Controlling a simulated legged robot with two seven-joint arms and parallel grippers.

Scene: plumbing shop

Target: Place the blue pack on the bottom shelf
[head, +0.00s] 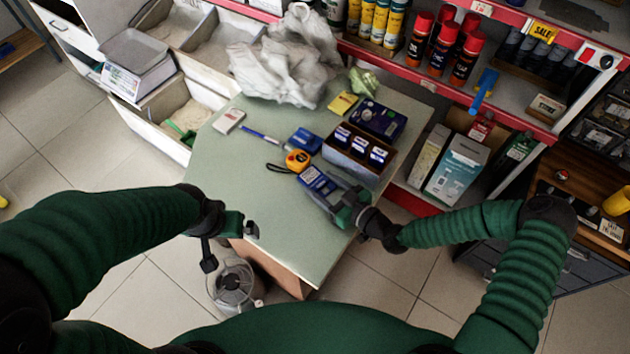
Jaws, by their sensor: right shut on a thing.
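My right gripper (332,198) is over the near right part of the green table (275,225), shut on a blue pack (316,179) with a pale label. I cannot tell whether this pack touches the table. Another blue pack (306,140) lies on the table, left of an open box (345,163) with several blue packs (361,146) in it. My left gripper (230,243) is open and empty at the table's near left edge. The bottom shelf (408,198) of the red-edged rack is right of the table, partly hidden by the table and boxes.
A tape measure (297,160), a blue pen (260,134), a yellow pack (343,103) and a dark blue box (378,120) lie on the table. Tall boxes (457,170) stand on the bottom shelf. Spray cans (467,58) stand above. A crumpled bag (287,62) is at the back.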

